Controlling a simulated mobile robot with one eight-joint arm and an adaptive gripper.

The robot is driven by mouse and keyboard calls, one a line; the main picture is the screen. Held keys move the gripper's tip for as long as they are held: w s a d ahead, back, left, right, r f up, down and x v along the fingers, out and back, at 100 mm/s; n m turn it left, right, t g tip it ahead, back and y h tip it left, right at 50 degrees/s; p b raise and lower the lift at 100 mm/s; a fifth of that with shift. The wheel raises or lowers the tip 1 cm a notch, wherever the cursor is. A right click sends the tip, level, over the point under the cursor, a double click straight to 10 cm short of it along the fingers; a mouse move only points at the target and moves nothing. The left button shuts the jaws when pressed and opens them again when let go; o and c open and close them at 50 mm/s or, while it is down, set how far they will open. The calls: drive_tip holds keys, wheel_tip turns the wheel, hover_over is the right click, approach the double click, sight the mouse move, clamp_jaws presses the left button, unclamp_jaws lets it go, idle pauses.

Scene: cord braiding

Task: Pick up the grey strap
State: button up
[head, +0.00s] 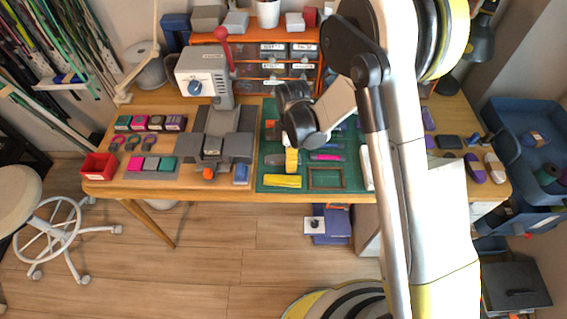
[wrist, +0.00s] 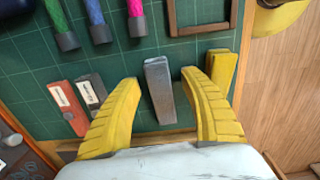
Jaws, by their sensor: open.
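The grey strap (wrist: 160,90) looks like a short, plain grey bar lying on the green cutting mat (wrist: 30,95). In the wrist view it lies between the two yellow fingers of my gripper (wrist: 159,79), with a gap visible on each side. My gripper is open and holds nothing. In the head view my gripper (head: 292,162) is over the left part of the mat.
A yellow piece (wrist: 223,66) lies close beside the right finger. A red and a grey labelled piece (wrist: 68,106) lie to the left. Green, blue and pink cord ends (wrist: 98,32) and a brown frame (wrist: 203,30) lie beyond. A grey machine (head: 205,78) stands left of the mat.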

drive_tip(key=shift+f, duration=0.4)
drive_tip(key=shift+r, duration=0.1)
drive_tip(key=c, duration=1.1)
drive_tip(key=shift+r, duration=0.1)
